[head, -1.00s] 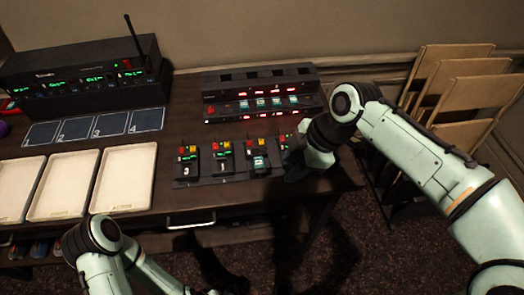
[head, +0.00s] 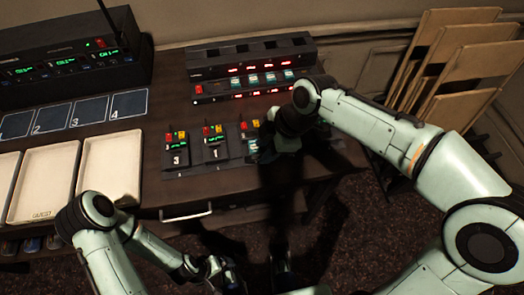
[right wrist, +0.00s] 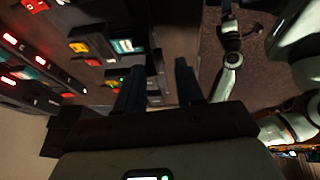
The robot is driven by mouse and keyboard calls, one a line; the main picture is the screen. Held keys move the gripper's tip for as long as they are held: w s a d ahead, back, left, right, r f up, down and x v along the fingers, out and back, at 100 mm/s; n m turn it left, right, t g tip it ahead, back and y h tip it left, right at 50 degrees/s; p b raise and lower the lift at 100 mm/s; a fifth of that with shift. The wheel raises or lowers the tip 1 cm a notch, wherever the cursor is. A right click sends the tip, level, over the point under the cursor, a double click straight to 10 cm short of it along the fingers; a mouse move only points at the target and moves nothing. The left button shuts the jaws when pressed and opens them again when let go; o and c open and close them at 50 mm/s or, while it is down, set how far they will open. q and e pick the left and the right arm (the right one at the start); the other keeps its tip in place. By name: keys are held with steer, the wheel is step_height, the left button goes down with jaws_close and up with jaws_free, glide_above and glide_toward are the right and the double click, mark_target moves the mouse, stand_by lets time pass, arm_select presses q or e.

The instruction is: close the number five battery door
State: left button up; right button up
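Several small dark packs with red and yellow buttons stand in a row on a dark stand. The pack marked 3 (head: 177,152) and the pack marked 1 (head: 213,146) are in plain view. A third pack (head: 246,133) is partly covered by my right gripper (head: 262,152). No number five and no battery door can be made out. In the right wrist view, the fingers of my right gripper (right wrist: 158,88) are apart, beside a pack with a green light (right wrist: 116,79); nothing is clearly held. My left gripper (head: 222,270) is low in the head view, away from the packs; its fingers are unclear.
A charging rack (head: 253,74) with red displays stands behind the packs. White trays (head: 108,173) and numbered blue cards (head: 90,112) lie to the left. A black receiver (head: 70,65) stands at the back left.

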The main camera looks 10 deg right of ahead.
mark_target(257, 156)
steer(key=shift+x, duration=1.2)
jaws_close()
steer(key=shift+w+r, duration=0.1)
steer(key=shift+w, duration=0.05)
